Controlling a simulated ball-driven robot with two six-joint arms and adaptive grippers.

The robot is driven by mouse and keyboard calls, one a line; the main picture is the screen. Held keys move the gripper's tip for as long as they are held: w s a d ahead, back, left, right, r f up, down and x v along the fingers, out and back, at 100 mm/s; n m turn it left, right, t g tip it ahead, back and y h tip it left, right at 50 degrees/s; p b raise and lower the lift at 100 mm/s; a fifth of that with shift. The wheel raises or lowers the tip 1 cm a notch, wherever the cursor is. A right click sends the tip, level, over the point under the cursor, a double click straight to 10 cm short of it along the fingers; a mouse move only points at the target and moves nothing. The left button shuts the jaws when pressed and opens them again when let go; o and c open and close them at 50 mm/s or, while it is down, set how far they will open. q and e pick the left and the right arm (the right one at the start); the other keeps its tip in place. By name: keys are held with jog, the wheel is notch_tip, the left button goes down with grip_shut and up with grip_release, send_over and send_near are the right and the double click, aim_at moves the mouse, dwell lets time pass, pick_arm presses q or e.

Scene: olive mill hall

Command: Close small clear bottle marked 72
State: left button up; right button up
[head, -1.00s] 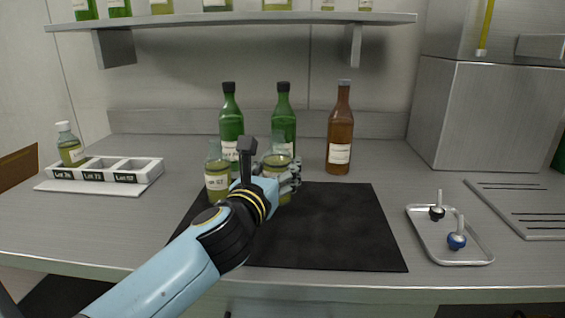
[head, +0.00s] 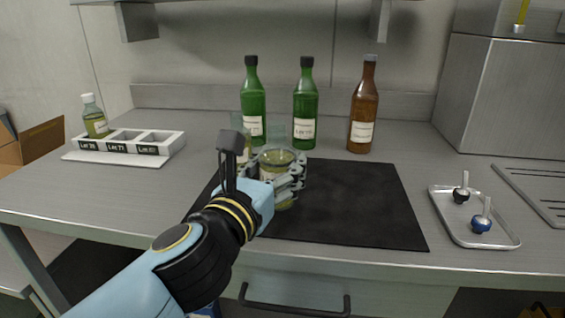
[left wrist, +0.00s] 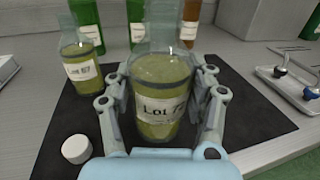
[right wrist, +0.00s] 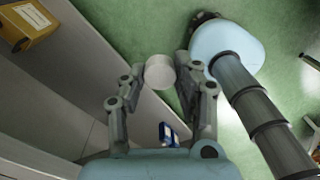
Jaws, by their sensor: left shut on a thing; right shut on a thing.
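The small clear bottle with yellow-green liquid (left wrist: 160,95) is in my left gripper (left wrist: 163,92). Its label reads "Lot 7" with the last digit partly hidden. It is upright and its neck shows no cap. In the head view the bottle (head: 279,158) and left gripper (head: 285,178) are over the dark mat. My right gripper (right wrist: 161,67) is shut on a white round cap (right wrist: 160,74), seen above the floor in the right wrist view; it is out of the head view. Another white cap (left wrist: 76,149) lies on the mat. A second uncapped bottle, Lot 67 (left wrist: 82,72), stands behind left.
A white rack (head: 118,149) at left holds a white-capped bottle (head: 95,122). Two green bottles (head: 252,95) (head: 305,105) and a brown one (head: 363,110) stand behind. A metal tray (head: 462,232) with two small tools is at right. The mat's right side (head: 365,205) is clear.

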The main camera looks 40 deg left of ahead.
pick_arm(q)
jog(key=shift+s+d, duration=0.2)
jog(key=shift+s, duration=0.45)
jog(key=shift+s, duration=0.1)
jog(key=o, duration=0.8)
grip_shut()
jog(key=shift+s, duration=0.1)
